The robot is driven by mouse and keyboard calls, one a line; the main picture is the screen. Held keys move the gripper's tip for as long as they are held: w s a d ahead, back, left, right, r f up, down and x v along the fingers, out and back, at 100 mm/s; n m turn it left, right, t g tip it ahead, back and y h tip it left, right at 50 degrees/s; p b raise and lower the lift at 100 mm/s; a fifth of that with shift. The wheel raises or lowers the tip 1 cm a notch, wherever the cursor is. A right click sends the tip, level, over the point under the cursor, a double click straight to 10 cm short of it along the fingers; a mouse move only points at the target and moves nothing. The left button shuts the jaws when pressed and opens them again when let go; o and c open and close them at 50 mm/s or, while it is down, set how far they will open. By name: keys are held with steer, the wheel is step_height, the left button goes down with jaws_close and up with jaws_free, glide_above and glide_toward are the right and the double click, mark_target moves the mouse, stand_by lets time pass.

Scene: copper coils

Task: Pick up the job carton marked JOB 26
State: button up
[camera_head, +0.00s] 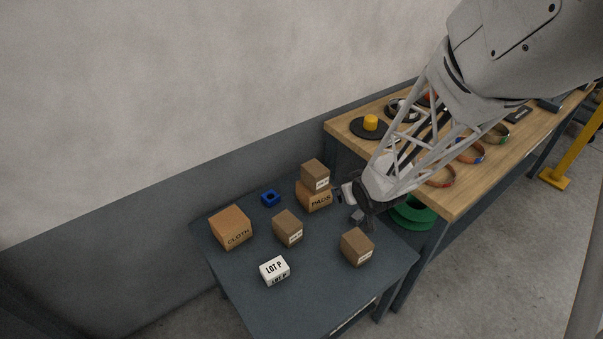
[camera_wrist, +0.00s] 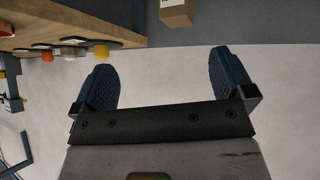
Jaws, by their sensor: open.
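Three small brown cartons with white labels are on the dark low table; the label print is too small to read, so I cannot tell which is JOB 26. One carton (camera_head: 314,171) sits on top of a lettered box at the back. One (camera_head: 284,230) stands mid-table, and one (camera_head: 354,244) stands near the right edge. My gripper (camera_head: 352,204) is above the table's right back part, right of the stacked carton, apart from all three. In the wrist view my gripper (camera_wrist: 160,78) is open and empty. A brown carton (camera_wrist: 176,14) shows there, cut by the top edge.
The low table (camera_head: 325,278) also holds a CLOTH box (camera_head: 231,230), a white LOT P box (camera_head: 274,270), a blue block (camera_head: 270,198) and the lettered box (camera_head: 313,197) under the stacked carton. A wooden bench (camera_head: 443,200) with coils and a green spool (camera_head: 413,215) beneath stands right.

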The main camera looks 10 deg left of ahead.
steer(key=a+f+n+y, duration=0.2)
steer(key=a+f+y, duration=0.1)
steer(key=a+f, duration=0.55)
steer(key=n+y, duration=0.2)
steer(key=y, duration=0.2)
glide_toward(289, 223)
steer(key=x, duration=0.2)
steer(key=shift+w+a+f, duration=0.1)
steer(key=shift+w+a, duration=0.05)
steer(key=shift+a, duration=0.05)
steer(key=shift+w, duration=0.1)
steer(key=shift+x, duration=1.15)
steer(key=shift+x, duration=2.65)
